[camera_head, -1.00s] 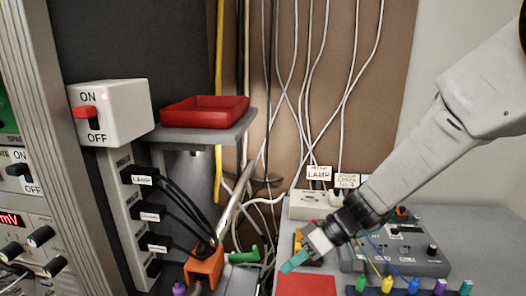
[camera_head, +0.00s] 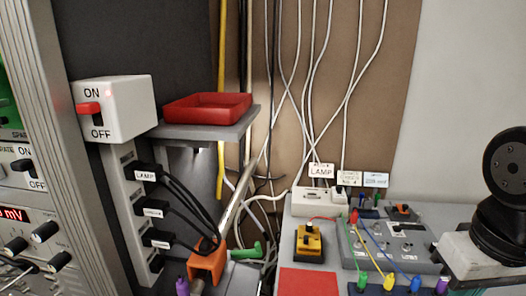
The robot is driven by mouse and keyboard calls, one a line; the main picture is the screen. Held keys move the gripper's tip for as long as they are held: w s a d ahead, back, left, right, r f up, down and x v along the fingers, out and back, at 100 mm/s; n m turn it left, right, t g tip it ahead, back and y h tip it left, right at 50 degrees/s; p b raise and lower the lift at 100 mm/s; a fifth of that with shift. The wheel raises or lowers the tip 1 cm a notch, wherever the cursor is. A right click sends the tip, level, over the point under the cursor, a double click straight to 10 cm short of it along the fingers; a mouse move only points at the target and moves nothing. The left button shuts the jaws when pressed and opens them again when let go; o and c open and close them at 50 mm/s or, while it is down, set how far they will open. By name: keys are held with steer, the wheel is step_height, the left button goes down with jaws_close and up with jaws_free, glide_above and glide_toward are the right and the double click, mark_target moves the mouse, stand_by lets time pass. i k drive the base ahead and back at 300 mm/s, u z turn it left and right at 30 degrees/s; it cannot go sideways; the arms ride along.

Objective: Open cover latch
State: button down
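I cannot make out a cover latch with certainty in the head view. A small yellow block with a dark top part (camera_head: 309,243) stands on the grey bench, behind a red flat panel (camera_head: 307,283). A grey control box (camera_head: 395,243) with knobs and wires stands to its right. My gripper is not in view. Only part of my arm, a dark round joint and a grey link, shows at the right edge, over the right part of the bench.
A white ON/OFF switch box (camera_head: 113,108) with a red lever tops a power strip (camera_head: 137,215) at left. A red tray (camera_head: 207,109) sits on a grey shelf. An orange bracket (camera_head: 208,264) stands below. Several white cables hang on the brown board.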

mark_target(258, 252)
steer(key=z, duration=0.05)
steer(key=k, duration=1.1)
steer(key=u, duration=0.85)
steer(key=i, duration=1.15)
steer(key=z, duration=0.45)
